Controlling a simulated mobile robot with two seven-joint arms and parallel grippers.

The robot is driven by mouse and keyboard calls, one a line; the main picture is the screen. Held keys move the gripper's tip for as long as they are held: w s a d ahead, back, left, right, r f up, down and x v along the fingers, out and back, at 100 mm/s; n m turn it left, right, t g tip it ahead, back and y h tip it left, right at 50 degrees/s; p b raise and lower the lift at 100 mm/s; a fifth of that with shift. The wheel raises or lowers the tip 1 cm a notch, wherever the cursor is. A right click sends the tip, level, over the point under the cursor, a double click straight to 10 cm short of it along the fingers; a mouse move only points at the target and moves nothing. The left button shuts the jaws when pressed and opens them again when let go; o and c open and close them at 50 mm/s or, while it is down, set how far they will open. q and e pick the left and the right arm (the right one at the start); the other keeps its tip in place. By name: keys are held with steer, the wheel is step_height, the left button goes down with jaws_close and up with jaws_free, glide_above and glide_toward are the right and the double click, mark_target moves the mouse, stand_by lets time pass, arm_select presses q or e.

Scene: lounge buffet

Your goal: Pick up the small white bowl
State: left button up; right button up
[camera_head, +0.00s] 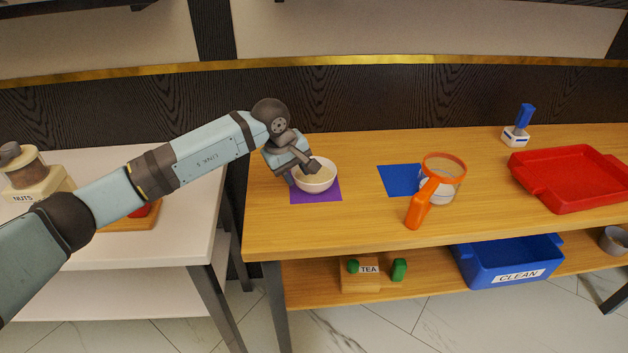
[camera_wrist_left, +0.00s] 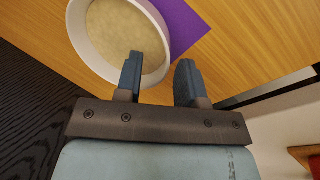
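The small white bowl (camera_head: 317,188) stands upright on a purple mat (camera_head: 331,196) at the left part of the wooden counter. It holds a beige, grainy filling. My left gripper (camera_head: 302,171) is at the bowl's left rim. In the left wrist view the bowl (camera_wrist_left: 83,47) fills the upper left. The fingers of my left gripper (camera_wrist_left: 158,68) are apart, with the bowl's rim between them: one finger over the inside, the other outside. I cannot tell whether either touches the wall. My right gripper is not in view.
A red tray (camera_head: 585,202) and a blue-handled brush (camera_head: 524,117) are farther right. A blue "CLEAN" crate (camera_head: 480,272) and "TEA" box (camera_head: 362,284) are on the lower shelf.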

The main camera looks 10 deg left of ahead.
mark_target(299, 180)
arm_select(q)
steer(key=x, duration=0.3)
steer(key=shift+w+f, duration=0.1)
steer(key=shift+f, duration=0.2)
jaws_close()
steer(key=shift+r, duration=0.15)
step_height(299, 180, up, 20)
steer(key=p, duration=0.1)
steer(key=shift+p, duration=0.3)
